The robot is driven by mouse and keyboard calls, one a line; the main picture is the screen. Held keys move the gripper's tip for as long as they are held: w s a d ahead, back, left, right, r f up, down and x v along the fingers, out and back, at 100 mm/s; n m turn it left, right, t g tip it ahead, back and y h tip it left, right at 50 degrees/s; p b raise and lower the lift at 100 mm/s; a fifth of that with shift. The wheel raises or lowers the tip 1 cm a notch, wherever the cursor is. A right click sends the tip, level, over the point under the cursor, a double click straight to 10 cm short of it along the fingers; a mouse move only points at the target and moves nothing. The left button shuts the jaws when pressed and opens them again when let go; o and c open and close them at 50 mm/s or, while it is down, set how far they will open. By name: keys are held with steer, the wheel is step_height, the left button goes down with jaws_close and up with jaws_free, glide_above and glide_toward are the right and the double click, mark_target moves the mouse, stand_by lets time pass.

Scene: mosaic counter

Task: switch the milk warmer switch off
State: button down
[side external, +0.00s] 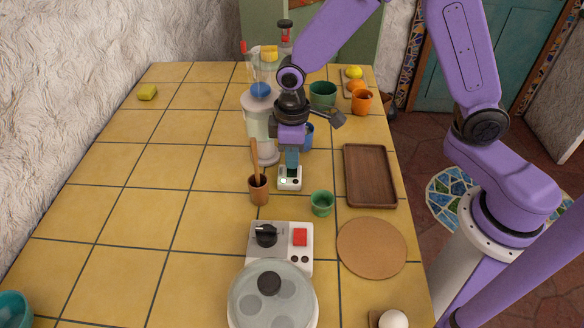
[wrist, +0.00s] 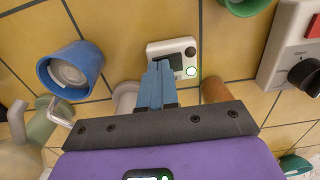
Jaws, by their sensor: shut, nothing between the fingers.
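A small white switch box (side external: 290,184) sits on the tiled counter, with a dark rocker and a lit green lamp. It also shows in the wrist view (wrist: 155,48), lamp at its lower right. My gripper (side external: 291,168) points down over this box. Its blue fingers are shut together with nothing between them, and in the wrist view the fingertips (wrist: 160,64) overlap the box's near part, beside the dark rocker. I cannot tell whether they touch it. A larger white appliance (side external: 264,258) with a black knob and red switch stands nearer the camera. No label shows which is the milk warmer.
A brown utensil pot (side external: 258,190) stands close left of the box, and a green cup (side external: 321,203) close right. A blue cup (wrist: 52,68) is behind the gripper. A wooden tray (side external: 370,203) and round cork mat (side external: 371,247) lie right.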

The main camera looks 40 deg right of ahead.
steer(key=shift+f, duration=0.15)
steer(key=shift+r, duration=3.5)
steer(key=s+d+r+n, duration=0.1)
steer(key=s+d, duration=0.4)
steer(key=s, duration=0.6)
steer(key=s+d+r+n, duration=0.2)
steer(key=s+d, duration=0.4)
steer(key=s, duration=0.6)
steer(key=shift+d+r+n, duration=0.15)
steer(key=shift+r+n, duration=0.15)
steer(key=shift+r, duration=0.25)
